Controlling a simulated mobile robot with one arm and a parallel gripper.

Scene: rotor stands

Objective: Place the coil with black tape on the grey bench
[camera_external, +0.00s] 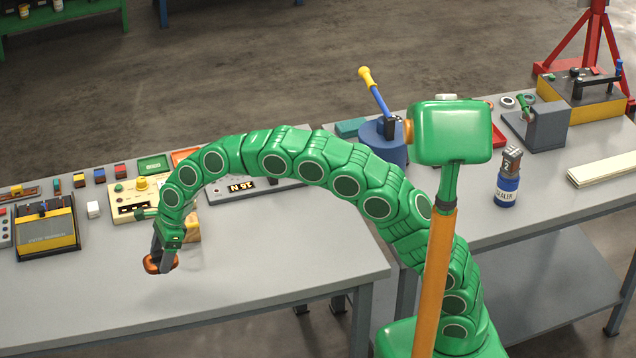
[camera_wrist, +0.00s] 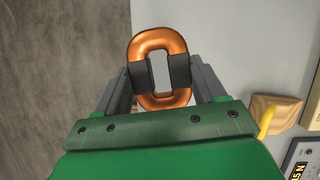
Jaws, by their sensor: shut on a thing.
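An orange copper coil (camera_external: 152,264), a rounded oblong ring, is held in my gripper (camera_external: 163,255) above the left grey bench (camera_external: 290,262). In the wrist view the coil (camera_wrist: 158,38) sits between the two fingers of my gripper (camera_wrist: 160,72), which is shut on its long sides. Dark bands cover both sides of the coil there; I cannot tell how much is black tape and how much is finger pad. The coil appears apart from the bench top, with a soft shadow on the surface below. A second grey bench (camera_external: 455,212) stands at the right.
Behind my gripper stand a wooden block (camera_external: 193,230), a beige instrument (camera_external: 128,207) and a meter reading "15 N" (camera_external: 240,189). A yellow-black device (camera_external: 47,232) is at the left. The left bench's front is clear.

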